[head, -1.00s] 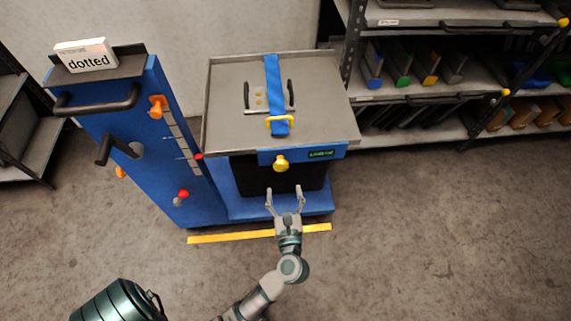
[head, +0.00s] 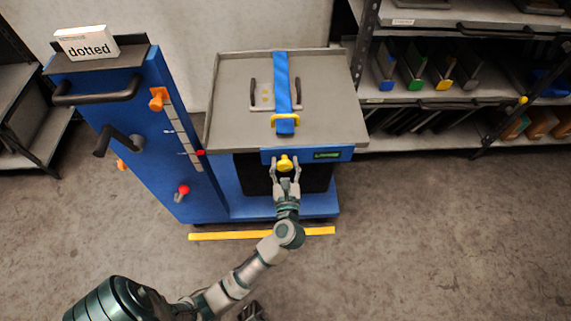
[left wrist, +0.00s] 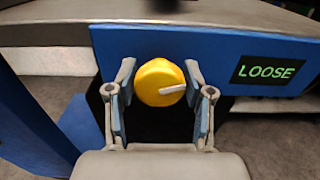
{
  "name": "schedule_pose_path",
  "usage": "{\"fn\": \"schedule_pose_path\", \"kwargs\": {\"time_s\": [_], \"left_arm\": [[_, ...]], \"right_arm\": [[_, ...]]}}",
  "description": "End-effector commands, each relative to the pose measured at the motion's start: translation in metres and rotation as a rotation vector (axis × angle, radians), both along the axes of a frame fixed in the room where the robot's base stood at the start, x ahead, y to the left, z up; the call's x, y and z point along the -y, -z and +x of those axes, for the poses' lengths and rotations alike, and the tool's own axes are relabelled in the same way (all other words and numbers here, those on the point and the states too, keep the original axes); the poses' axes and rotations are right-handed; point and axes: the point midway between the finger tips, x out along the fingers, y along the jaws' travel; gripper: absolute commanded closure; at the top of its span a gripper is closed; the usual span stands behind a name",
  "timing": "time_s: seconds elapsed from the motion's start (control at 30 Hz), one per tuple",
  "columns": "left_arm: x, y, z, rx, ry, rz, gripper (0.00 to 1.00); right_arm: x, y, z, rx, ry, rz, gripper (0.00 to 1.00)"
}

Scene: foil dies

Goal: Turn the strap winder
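The strap winder is a yellow knob (head: 285,163) on the blue front panel of the cart. It fills the middle of the left wrist view (left wrist: 160,83), with a pale pointer bar aimed right. A display (left wrist: 268,70) beside it reads LOOSE. The blue strap (head: 281,80) runs over the grey tray top to a yellow buckle (head: 285,121). My left gripper (head: 286,168) is open, its fingers on either side of the knob; in the wrist view gaps show between fingers (left wrist: 160,92) and knob. My right gripper cannot be made out; only a dark piece shows at the bottom edge.
A blue column (head: 150,130) with levers and an orange slider stands left of the tray (head: 235,115). Shelves (head: 430,95) stand at right. A yellow floor line (head: 225,236) lies in front; the floor at right is clear.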

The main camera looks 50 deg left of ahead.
Motion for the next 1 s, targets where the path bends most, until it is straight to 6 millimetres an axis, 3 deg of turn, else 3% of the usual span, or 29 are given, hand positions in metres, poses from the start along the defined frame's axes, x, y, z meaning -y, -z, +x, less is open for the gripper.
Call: {"fn": "schedule_pose_path", "kwargs": {"time_s": [0.03, 0.1, 0.53, 1.0], "left_arm": [[0.000, 0.000, 0.000, 0.000, 0.000, 0.000, 0.69], [0.000, 0.000, 0.000, 0.000, 0.000, 0.000, 0.86], [0.001, -0.005, 0.001, -0.056, 0.000, 0.049, 0.86], [0.003, -0.007, 0.003, -0.336, 0.002, 0.290, 0.86]], "right_arm": [[0.000, 0.000, 0.000, 0.000, 0.000, 0.000, 0.63], [0.000, 0.000, 0.000, -0.001, 0.000, 0.001, 0.63], [0.000, -0.011, -0.008, 0.002, 0.002, 0.003, 0.63], [0.005, -0.035, -0.057, -0.027, -0.002, 0.014, 0.63]]}}
